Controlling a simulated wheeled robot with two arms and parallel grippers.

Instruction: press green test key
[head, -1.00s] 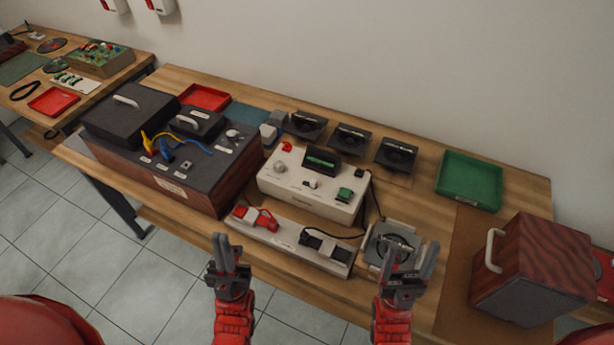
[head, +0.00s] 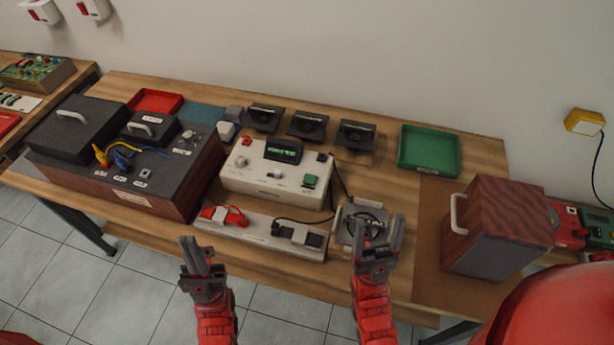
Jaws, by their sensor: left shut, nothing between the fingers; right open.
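The green test key (head: 310,181) is a small square green button at the right front of the top of a cream test unit (head: 260,184). The unit also has a lit green display (head: 284,151), a knob and a red button. My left gripper (head: 201,257) is shut and empty, in front of the bench and to the left of the unit. My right gripper (head: 379,236) is open and empty, over the bench's front edge near a grey cradle (head: 349,213). Both are apart from the key.
A power strip (head: 262,235) with red and black plugs lies in front of the unit. A wood-sided hifi amplifier (head: 130,180) stands left, a wooden speaker box (head: 498,226) right. A green tray (head: 429,150) and several black drivers (head: 308,126) sit behind. A black cable runs beside the unit.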

